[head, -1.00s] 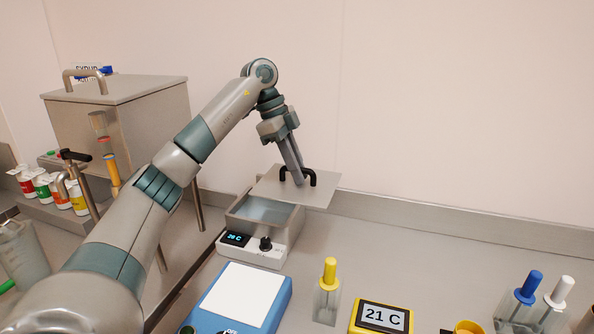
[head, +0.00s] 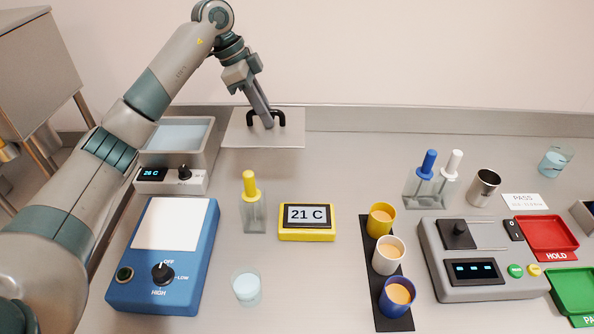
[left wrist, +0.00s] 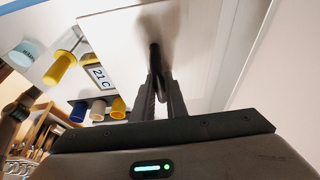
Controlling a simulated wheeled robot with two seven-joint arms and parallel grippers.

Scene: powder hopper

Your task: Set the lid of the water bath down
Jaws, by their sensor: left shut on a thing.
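The water bath (head: 205,158) stands at the back left of the counter with its top open and pale water showing. Its display reads 26 C. The lid (head: 288,135) is a flat grey plate with a black handle (head: 281,118), just right of the bath near the back wall. My left gripper (head: 267,122) is shut on this handle from above. The lid looks level and close over the counter; I cannot tell whether it touches. In the left wrist view the lid (left wrist: 190,30) fills the upper middle, under my fingers. My right gripper is not in view.
Several cups sit on a black mat (head: 370,280). A rack with blue and white tools (head: 425,190) stands right. Counter right of the lid is clear.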

